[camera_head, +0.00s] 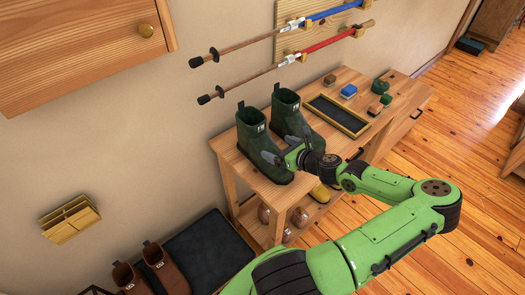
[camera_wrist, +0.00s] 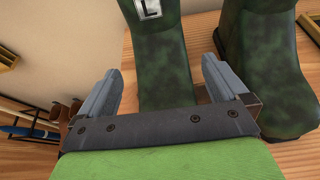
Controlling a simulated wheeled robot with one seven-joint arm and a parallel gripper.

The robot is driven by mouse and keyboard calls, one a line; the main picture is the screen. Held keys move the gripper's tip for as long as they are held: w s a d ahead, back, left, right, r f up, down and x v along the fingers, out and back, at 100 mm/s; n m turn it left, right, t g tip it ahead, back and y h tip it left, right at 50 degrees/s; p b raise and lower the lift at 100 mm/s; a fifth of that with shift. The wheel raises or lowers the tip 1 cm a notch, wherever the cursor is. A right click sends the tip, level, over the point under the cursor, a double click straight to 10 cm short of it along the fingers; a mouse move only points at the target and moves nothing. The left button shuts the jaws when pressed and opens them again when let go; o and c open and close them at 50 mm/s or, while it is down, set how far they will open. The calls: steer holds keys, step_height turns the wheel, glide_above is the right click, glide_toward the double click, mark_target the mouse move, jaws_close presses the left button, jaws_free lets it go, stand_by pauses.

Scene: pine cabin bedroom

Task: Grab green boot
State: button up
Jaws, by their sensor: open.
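A pair of dark green boots stands upright on a wooden bench, the left boot (camera_head: 252,147) and the right boot (camera_head: 287,112). My gripper (camera_head: 284,148) is open and reaches in from the right, low beside the left boot. In the wrist view, a green boot with an L label (camera_wrist: 160,62) lies between the lines of my two open fingers (camera_wrist: 160,72). The other green boot (camera_wrist: 262,65) stands to the right of the right finger. I see no finger clearly pressed on a boot.
The bench top (camera_head: 343,140) also holds a black tray (camera_head: 337,114), a blue-topped brush (camera_head: 349,91) and small green items (camera_head: 381,87). Brown boots (camera_head: 155,263) stand at lower left near a dark cushion (camera_head: 208,252). Poles (camera_head: 285,75) hang on the wall behind.

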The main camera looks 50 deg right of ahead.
mark_target(259, 141)
steer(key=b+x, duration=0.1)
steer(key=x, duration=1)
steer(key=shift+a+f+b, duration=0.15)
steer(key=shift+b, duration=0.2)
steer(key=shift+s, duration=0.1)
steer(key=c, duration=1.1)
